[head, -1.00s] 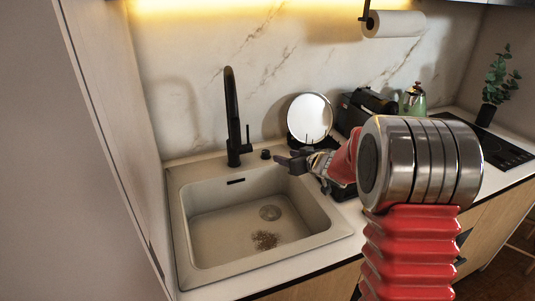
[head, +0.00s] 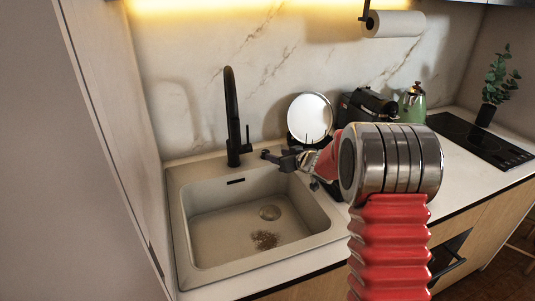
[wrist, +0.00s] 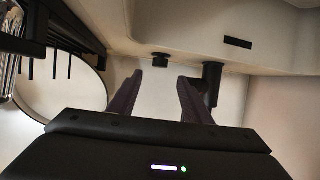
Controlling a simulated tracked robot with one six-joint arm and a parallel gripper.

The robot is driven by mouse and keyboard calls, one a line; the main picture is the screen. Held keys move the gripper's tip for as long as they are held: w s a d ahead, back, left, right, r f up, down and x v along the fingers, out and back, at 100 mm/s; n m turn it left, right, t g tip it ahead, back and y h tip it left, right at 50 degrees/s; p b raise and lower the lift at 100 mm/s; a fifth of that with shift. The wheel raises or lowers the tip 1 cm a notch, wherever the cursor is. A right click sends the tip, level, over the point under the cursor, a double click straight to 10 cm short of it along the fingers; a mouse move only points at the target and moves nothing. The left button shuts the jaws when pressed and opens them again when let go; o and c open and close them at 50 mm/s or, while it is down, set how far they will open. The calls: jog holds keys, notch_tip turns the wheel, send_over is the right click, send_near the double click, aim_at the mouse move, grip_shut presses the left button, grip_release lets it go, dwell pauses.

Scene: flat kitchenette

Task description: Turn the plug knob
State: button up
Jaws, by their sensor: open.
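The plug knob (wrist: 160,61) is a small, dark round knob on the sink's back rim, right of the black faucet. In the wrist view it shows between the two fingertips and just beyond them, not touched as far as I can see. My gripper (wrist: 158,76) is open and empty. In the head view my gripper (head: 272,156) is at the sink's back right corner, close to the knob, which it overlaps so the knob cannot be told apart clearly. The pale sink (head: 185,225) has a drain and brown residue on its floor.
The black faucet (head: 232,120) stands just left of the knob; it also shows beside the right finger in the wrist view (wrist: 212,82). A dish rack (wrist: 62,38) with a round plate (head: 310,115) stands right of the sink.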

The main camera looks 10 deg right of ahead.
aim_at(266, 152)
jog(key=shift+x, duration=4.25)
jog(key=c, duration=1.1)
